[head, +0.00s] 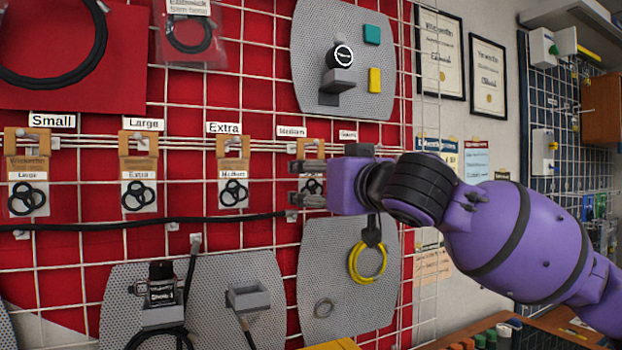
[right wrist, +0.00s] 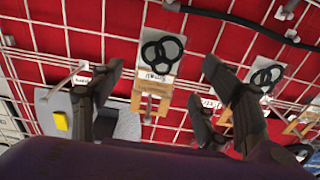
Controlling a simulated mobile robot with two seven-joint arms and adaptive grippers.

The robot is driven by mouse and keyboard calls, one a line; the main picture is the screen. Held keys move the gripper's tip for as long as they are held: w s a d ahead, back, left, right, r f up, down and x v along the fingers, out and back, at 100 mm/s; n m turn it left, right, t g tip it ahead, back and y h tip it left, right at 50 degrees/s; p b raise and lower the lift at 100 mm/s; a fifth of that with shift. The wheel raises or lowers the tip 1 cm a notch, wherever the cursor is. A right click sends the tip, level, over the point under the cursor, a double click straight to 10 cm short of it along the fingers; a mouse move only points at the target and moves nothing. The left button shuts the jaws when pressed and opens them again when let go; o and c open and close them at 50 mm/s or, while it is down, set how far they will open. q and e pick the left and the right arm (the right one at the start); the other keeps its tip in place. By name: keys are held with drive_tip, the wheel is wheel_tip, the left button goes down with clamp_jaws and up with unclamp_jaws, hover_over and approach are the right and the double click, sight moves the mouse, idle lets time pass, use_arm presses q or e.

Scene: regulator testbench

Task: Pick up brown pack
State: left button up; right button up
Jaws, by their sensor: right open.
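Several packs with brown header cards and black rings hang in a row on the red wall grid in the head view: a far-left pack (head: 28,185), a second pack (head: 139,185), a third pack (head: 233,183), and a fourth pack (head: 313,148) partly hidden by my right gripper (head: 298,183). My right gripper is open at the fourth pack. In the right wrist view, upside down, one brown-headed pack (right wrist: 153,95) shows between the spread fingers (right wrist: 162,66), apart from both. Another pack (right wrist: 268,74) lies beyond the right finger. My left gripper is not in view.
Labels such as Small (head: 51,121) sit on the rail above the packs. A black cable (head: 130,223) runs below them. Grey perforated plates (head: 350,270) hold other parts, including a yellow coil (head: 367,264). A table (head: 545,335) edge shows at lower right.

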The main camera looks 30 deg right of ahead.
sight(314, 178)
drive_tip(key=w, duration=0.2)
drive_tip(key=w+p, duration=0.1)
drive_tip(key=shift+w+d+r, duration=0.2)
drive_tip(key=shift+w+r, duration=0.15)
drive_tip(key=shift+w+f, duration=0.1)
drive_tip(key=shift+w, duration=0.4)
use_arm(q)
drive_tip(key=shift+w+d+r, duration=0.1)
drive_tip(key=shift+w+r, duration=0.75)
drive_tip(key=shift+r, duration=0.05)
use_arm(e)
drive_tip(key=shift+s, duration=0.1)
drive_tip(key=shift+c, duration=1.4)
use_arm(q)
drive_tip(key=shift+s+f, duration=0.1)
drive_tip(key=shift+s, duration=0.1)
use_arm(e)
drive_tip(key=c, duration=0.8)
